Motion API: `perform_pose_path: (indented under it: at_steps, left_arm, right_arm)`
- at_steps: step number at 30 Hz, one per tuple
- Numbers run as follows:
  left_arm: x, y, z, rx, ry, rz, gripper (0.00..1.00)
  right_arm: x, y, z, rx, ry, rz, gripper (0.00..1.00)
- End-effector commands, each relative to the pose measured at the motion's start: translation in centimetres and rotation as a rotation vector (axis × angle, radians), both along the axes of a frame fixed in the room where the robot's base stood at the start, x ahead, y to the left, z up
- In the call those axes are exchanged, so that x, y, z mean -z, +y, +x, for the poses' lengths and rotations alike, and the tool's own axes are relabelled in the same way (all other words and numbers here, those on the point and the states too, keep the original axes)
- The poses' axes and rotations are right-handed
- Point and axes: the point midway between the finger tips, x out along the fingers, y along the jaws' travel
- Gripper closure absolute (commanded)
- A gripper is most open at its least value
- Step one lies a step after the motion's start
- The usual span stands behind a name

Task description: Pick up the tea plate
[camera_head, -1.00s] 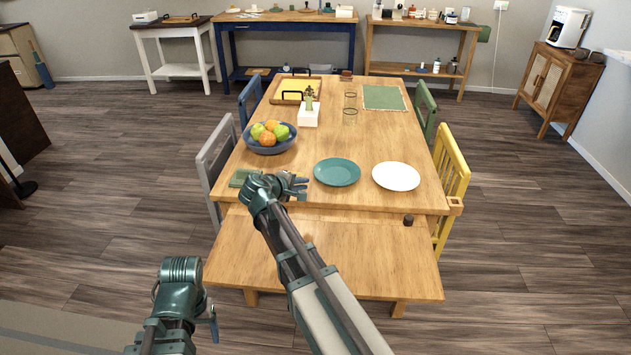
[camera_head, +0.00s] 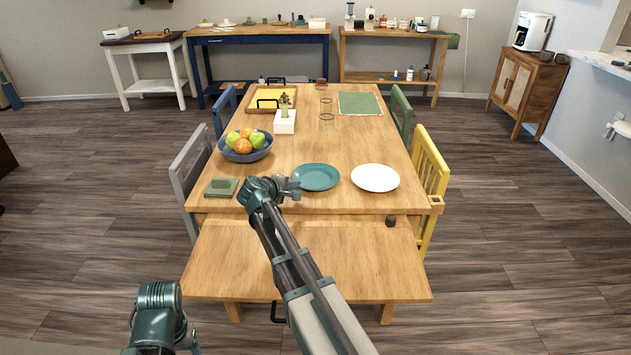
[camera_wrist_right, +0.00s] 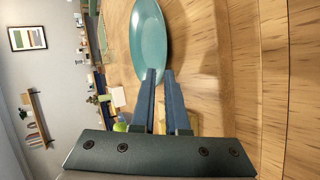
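The teal tea plate (camera_head: 316,177) lies on the near part of the wooden table, left of a white plate (camera_head: 375,178). My right gripper (camera_head: 290,188) is at the teal plate's left rim. In the right wrist view the teal plate (camera_wrist_right: 150,40) stands just beyond my right gripper's fingertips (camera_wrist_right: 160,76). A narrow gap shows between the fingers, with the near rim at or between the tips; I cannot tell if they touch it. Part of my left arm shows at the bottom left in the head view; its fingers are not clear.
Chairs, including a yellow one (camera_head: 431,165), flank the table.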

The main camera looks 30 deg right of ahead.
Motion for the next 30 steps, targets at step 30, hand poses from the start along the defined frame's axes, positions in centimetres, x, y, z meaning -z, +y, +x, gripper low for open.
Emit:
perform_pose_path:
  at_steps: [30]
  left_arm:
    - [2.6,0.0,0.0,0.000,0.000,0.000,0.27]
  right_arm:
    - [2.6,-4.0,1.9,0.000,-0.001,0.000,1.00]
